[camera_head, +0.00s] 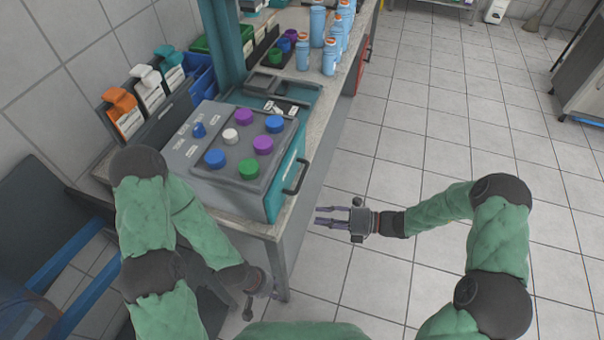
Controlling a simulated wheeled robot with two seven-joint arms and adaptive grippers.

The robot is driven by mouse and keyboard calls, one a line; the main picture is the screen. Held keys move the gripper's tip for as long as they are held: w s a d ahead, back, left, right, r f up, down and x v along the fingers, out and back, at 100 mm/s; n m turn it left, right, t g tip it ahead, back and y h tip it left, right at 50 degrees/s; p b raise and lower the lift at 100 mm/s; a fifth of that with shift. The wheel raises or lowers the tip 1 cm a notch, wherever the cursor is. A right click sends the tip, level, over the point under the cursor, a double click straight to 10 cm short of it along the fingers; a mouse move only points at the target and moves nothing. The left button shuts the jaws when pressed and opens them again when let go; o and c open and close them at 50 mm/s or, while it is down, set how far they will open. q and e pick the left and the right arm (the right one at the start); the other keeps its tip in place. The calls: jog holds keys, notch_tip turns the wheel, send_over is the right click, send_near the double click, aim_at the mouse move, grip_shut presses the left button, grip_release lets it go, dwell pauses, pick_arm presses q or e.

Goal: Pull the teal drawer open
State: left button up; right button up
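The teal drawer (286,174) is in the side of a grey box (196,152) at the near end of the workbench. Its front faces right and carries a black handle (296,177). The drawer looks closed. My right gripper (318,216) is to the right of and lower in the picture than the handle, apart from it. Its fingers point left, are spread and hold nothing. My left gripper (262,294) is low beside the bench's near leg, away from the drawer. It is small and seen at an angle, so its finger state is unclear.
Coloured round caps (248,169) sit on the box top. Blue bottles (329,56) stand farther along the bench (322,117). Orange, white and teal-topped dispensers (122,112) stand by the wall. A blue-framed chair (62,258) is at left. The tiled floor (440,110) to the right is clear.

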aim_at(302, 176)
jog(key=w+d+r+m+t+y, duration=0.25)
jog(key=w+r+m+t, duration=0.2)
jog(key=r, duration=0.25)
jog(key=shift+g, duration=0.35)
jog(key=x, duration=0.3)
jog(key=b+x, duration=0.1)
jog(key=x, duration=0.2)
jog(key=b+x, duration=0.1)
jog(key=x, duration=0.3)
jog(key=shift+w+d+f, duration=0.1)
jog(key=shift+w+f, duration=0.05)
jog(key=shift+w, duration=0.25)
grip_shut()
